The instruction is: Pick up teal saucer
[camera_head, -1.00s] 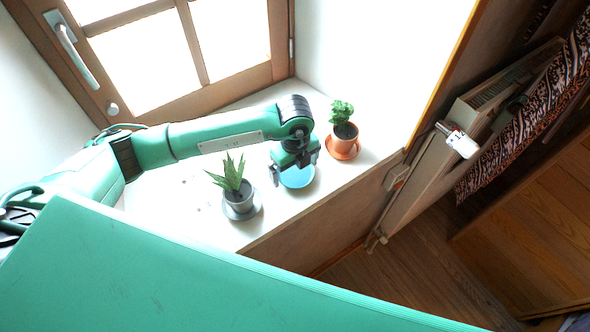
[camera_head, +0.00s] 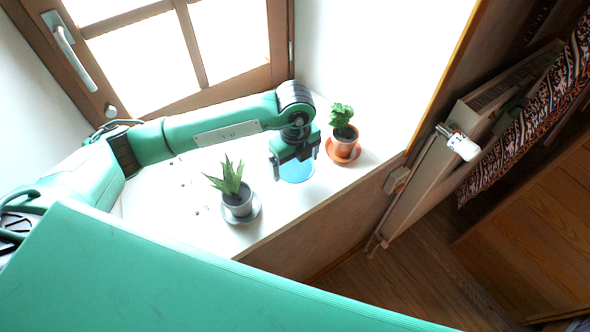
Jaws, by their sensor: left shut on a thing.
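The teal saucer (camera_head: 297,172) is on the white window sill, between the two potted plants, partly hidden under my left gripper. My left gripper (camera_head: 295,165) points down over the saucer and is shut on it; the fingertips themselves are hard to make out. I cannot tell whether the saucer is touching the sill or slightly above it. My right gripper is not in view.
A spiky plant in a grey pot (camera_head: 237,200) stands on a grey saucer to the left. A leafy plant in an orange pot (camera_head: 343,138) stands on an orange saucer to the right. The sill (camera_head: 215,235) ends at its front edge; a radiator (camera_head: 425,180) is beyond at right.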

